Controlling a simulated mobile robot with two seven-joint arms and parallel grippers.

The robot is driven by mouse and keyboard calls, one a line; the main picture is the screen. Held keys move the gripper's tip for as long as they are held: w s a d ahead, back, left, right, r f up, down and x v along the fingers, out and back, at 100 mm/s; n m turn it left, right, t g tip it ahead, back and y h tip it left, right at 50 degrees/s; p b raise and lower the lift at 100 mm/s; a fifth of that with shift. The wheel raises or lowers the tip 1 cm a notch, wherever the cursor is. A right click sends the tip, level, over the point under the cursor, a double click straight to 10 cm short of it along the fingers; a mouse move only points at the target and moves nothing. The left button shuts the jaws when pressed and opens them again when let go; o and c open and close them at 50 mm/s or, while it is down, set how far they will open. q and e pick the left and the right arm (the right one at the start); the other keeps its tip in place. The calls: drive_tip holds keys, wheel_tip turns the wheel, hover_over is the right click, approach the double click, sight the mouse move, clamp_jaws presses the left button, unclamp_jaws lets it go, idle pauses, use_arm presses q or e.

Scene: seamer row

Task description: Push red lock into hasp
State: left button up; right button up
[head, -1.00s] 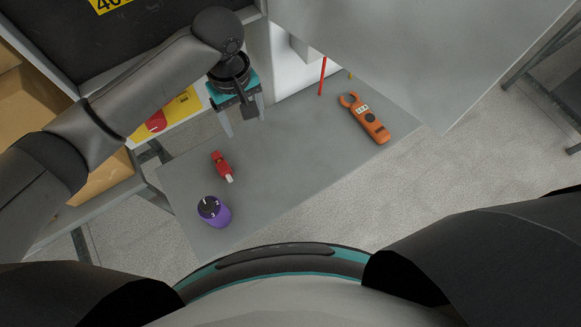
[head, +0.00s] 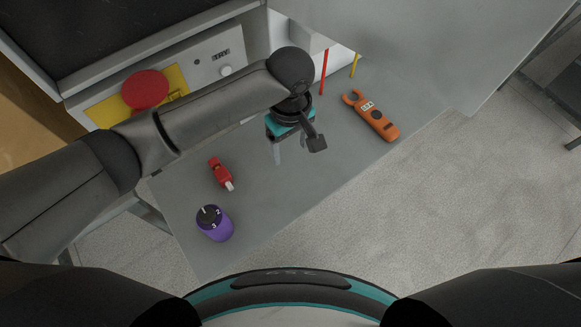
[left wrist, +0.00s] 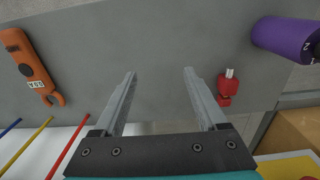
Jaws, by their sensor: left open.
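The red lock (head: 220,172) lies on the grey table with its pale end toward the front. It also shows in the left wrist view (left wrist: 226,88), just right of the right-hand finger and apart from it. My left gripper (head: 290,152) is open and empty above the table, to the right of the lock in the head view. In the left wrist view its two fingers (left wrist: 160,72) stand well apart with only bare table between them. I cannot make out the hasp in either view. My right gripper is not in view.
A purple cylinder (head: 215,224) stands in front of the lock. An orange clamp meter (head: 371,116) lies at the right of the table (head: 262,215). A panel with a red button (head: 145,90) stands behind, with red (head: 324,72) and yellow rods nearby. The table's front middle is clear.

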sight(290, 174)
use_arm(q)
wheel_tip(290, 174, down, 10)
drive_tip(key=shift+r+b, duration=0.1)
drive_tip(key=shift+b, duration=0.95)
